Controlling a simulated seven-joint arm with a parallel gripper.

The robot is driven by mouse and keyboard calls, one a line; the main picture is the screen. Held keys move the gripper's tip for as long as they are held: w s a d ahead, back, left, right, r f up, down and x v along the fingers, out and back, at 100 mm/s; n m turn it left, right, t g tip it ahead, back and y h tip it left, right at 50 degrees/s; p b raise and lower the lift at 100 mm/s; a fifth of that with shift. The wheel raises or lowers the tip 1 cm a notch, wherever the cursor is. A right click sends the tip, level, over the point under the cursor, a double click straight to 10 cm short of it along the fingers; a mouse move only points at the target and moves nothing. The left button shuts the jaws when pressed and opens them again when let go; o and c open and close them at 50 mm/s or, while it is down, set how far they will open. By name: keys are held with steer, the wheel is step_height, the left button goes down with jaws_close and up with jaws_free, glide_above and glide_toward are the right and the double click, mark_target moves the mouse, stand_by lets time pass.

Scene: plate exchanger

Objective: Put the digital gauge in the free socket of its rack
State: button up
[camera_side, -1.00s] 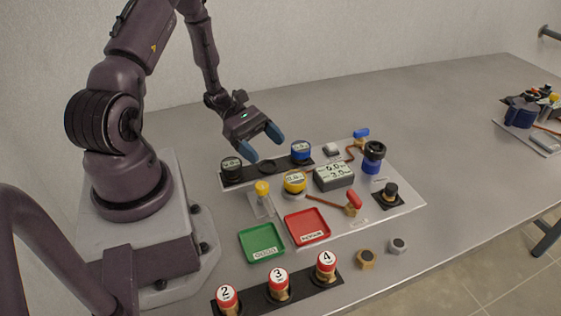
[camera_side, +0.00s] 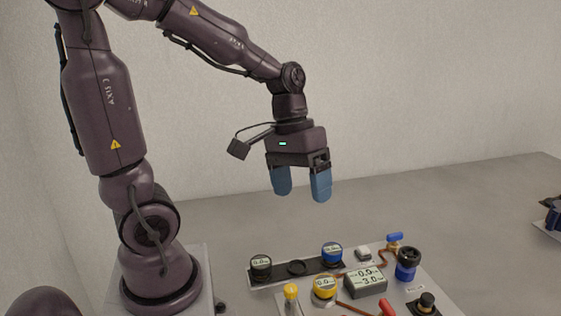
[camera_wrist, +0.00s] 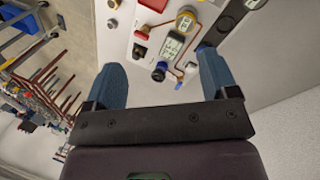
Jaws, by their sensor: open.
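The digital gauge, a yellow round body with a display (camera_side: 325,287), stands on the light panel in front of the rack. It also shows in the wrist view (camera_wrist: 186,22). The black rack (camera_side: 279,273) holds a black gauge (camera_side: 261,266) at its left end and a blue gauge (camera_side: 332,253) at its right end. The free socket (camera_side: 297,268) is a dark ring between them. My gripper (camera_side: 302,192) is open and empty, fingers down, well above the rack. Its two blue fingers also show in the wrist view (camera_wrist: 162,75).
A grey display box (camera_side: 366,282) stands right of the yellow gauge, with copper pipes beside it. A blue-and-black fitting (camera_side: 407,263), a blue-handled valve (camera_side: 394,240) and a yellow-capped bottle (camera_side: 291,294) stand nearby. The air around my gripper is clear.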

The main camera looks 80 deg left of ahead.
steer(key=s+d+r+m+t+y, duration=0.2)
steer(key=s+d+r+m+t, duration=0.1)
steer(key=s+r+m+t, duration=0.1)
steer(key=shift+r+m+y, duration=0.3)
steer(key=shift+r+m, duration=0.5)
steer(key=shift+o, duration=0.4)
steer(key=shift+s+d+r+m+t, duration=0.2)
steer(key=shift+r+m+t, duration=0.1)
